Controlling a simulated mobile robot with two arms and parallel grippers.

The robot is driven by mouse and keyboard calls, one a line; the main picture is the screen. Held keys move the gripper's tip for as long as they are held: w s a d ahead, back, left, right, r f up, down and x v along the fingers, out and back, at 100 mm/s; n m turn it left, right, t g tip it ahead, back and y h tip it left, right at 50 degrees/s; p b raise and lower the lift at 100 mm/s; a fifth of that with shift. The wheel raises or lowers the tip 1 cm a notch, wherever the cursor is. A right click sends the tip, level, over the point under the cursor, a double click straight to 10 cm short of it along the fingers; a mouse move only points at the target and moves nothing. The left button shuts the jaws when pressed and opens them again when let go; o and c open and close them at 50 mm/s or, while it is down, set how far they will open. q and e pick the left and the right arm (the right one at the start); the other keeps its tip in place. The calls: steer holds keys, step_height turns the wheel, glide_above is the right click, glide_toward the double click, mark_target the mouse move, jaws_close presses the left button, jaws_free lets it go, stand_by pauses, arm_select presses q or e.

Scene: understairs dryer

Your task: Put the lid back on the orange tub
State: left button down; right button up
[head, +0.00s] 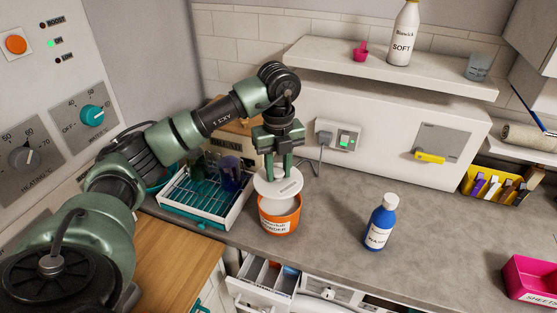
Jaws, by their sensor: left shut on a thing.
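The orange tub (281,222) stands on the grey worktop, with a white label reading "powder" on its front. A small view of the tub's pale inside shows below the lid's front edge. My left gripper (280,176) points down and is shut on the lid from above. I cannot tell whether the lid touches the rim at the back. My right gripper is not in view.
A blue bottle (380,223) stands right of the tub. A white tray with a teal rack (205,197) lies to the left. A partly open drawer (262,284) is below the front edge. A pink box (531,279) is at the far right.

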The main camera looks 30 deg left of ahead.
arm_select(q)
steer(key=shift+f, duration=0.25)
steer(key=f, duration=0.1)
steer(key=w+f+b, duration=0.1)
steer(key=f, duration=0.1)
steer(key=shift+w+a+b, duration=0.15)
steer(key=shift+w+b, duration=0.15)
steer(key=shift+b, duration=0.1)
steer(key=shift+s+f+b, duration=0.15)
steer(key=shift+f+b, duration=0.2)
step_height(320, 180, down, 2)
steer(key=shift+s+f+b, duration=0.15)
steer(key=shift+b, duration=0.65)
steer(key=shift+f, duration=0.4)
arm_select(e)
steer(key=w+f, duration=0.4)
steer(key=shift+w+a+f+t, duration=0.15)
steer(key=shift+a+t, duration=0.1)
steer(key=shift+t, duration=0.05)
